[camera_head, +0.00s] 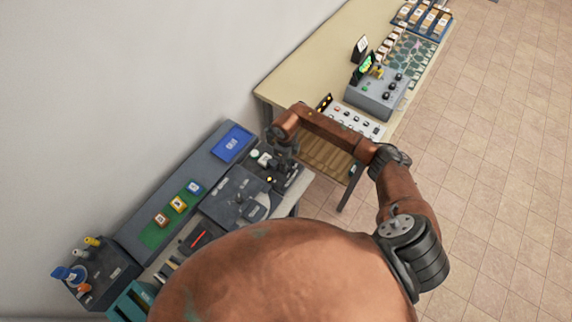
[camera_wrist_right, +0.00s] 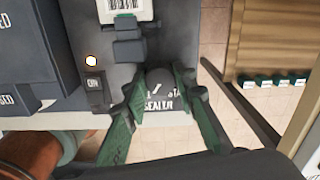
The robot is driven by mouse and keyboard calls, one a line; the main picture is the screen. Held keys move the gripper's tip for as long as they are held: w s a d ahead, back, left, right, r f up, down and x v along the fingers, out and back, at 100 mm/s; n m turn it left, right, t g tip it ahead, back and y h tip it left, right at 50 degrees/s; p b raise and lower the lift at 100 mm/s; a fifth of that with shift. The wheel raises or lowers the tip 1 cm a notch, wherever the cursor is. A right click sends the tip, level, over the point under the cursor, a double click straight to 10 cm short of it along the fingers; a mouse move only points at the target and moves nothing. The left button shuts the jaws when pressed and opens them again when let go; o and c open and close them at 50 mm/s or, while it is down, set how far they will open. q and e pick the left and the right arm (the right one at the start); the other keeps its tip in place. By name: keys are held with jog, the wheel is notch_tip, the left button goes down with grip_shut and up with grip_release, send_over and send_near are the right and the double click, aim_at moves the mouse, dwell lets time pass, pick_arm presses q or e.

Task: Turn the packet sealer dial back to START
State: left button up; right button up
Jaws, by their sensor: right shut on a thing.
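The packet sealer dial (camera_wrist_right: 160,78) is a dark round knob in the right wrist view, with a short white pointer mark slanting up to the right. A white SEALER label (camera_wrist_right: 158,105) lies just below it, and a partly hidden label beginning "STA" shows at its right. My right gripper (camera_wrist_right: 160,84) has its green fingers on either side of the dial, shut on it. In the head view my right gripper (camera_head: 284,160) is over the right end of the dark bench equipment, and the dial is hidden there. My left gripper is not in view.
Beside the dial are an ON switch (camera_wrist_right: 94,87), a lit white lamp (camera_wrist_right: 91,61) and a packet with a barcode (camera_wrist_right: 122,9). A blue tray (camera_head: 232,144) and a green mat (camera_head: 157,236) with small boxes lie along the bench. A yellowish table (camera_head: 300,76) stands beyond a gap.

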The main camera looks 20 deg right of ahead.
jog(key=n+b, duration=0.9)
jog(key=shift+d+f, duration=0.1)
jog(key=shift+f, duration=0.05)
jog(key=shift+r+n+b, duration=0.2)
jog(key=shift+n+b, duration=1.6)
jog(key=shift+n, duration=0.4)
jog(key=o, duration=1.2)
jog(key=shift+c, duration=0.2)
jog(key=shift+r, duration=0.1)
notch_tip(320, 180, up, 12)
jog(key=shift+s, duration=0.1)
